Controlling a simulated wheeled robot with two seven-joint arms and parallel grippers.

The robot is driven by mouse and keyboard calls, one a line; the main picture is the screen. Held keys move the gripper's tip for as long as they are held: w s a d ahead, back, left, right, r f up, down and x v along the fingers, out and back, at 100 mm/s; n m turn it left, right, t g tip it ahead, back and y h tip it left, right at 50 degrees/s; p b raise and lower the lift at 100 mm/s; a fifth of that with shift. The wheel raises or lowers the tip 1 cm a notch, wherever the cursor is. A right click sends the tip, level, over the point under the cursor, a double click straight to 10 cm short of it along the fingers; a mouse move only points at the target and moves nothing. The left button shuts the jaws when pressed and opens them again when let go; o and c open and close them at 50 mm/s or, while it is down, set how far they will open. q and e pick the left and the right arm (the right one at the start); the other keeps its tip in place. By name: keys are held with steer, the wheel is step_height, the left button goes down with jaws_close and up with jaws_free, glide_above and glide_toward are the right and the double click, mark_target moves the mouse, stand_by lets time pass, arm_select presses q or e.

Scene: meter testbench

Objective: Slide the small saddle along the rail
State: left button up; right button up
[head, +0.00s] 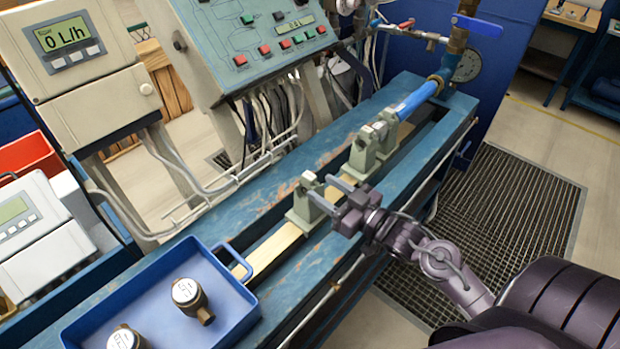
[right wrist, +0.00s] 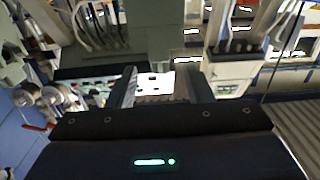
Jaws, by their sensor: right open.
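The small grey-green saddle (head: 303,205) stands upright on the rail (head: 272,249), a pale strip along the blue bench. My right gripper (head: 320,187) is open, with its two fingertips close to the right side of the saddle's upper part. I cannot tell whether the fingers touch it. In the right wrist view the gripper (right wrist: 162,88) shows two spread fingers with a bright gap between them; I cannot make out the saddle there. A larger grey-green saddle block (head: 368,148) stands farther up the bench, by the blue pipe (head: 416,99). My left gripper is not in view.
A blue tray (head: 250,303) with brass meters sits at the near end of the bench (head: 215,209). A control panel (head: 247,40) and hanging cables stand behind the bench. The rail looks clear between the small saddle and the larger block.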

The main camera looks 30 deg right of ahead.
mark_target(304, 175)
steer(key=shift+s+d+r, duration=0.1)
steer(key=shift+s+r, duration=0.05)
steer(key=shift+s, duration=0.25)
steer(key=shift+w, duration=0.1)
steer(key=p+x, duration=0.2)
steer(key=x, duration=0.4)
steer(key=shift+w, duration=0.35)
steer(key=shift+w+a, duration=0.35)
steer(key=shift+w, duration=0.1)
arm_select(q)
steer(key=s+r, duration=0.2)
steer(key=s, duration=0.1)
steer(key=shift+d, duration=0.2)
arm_select(e)
jaws_close()
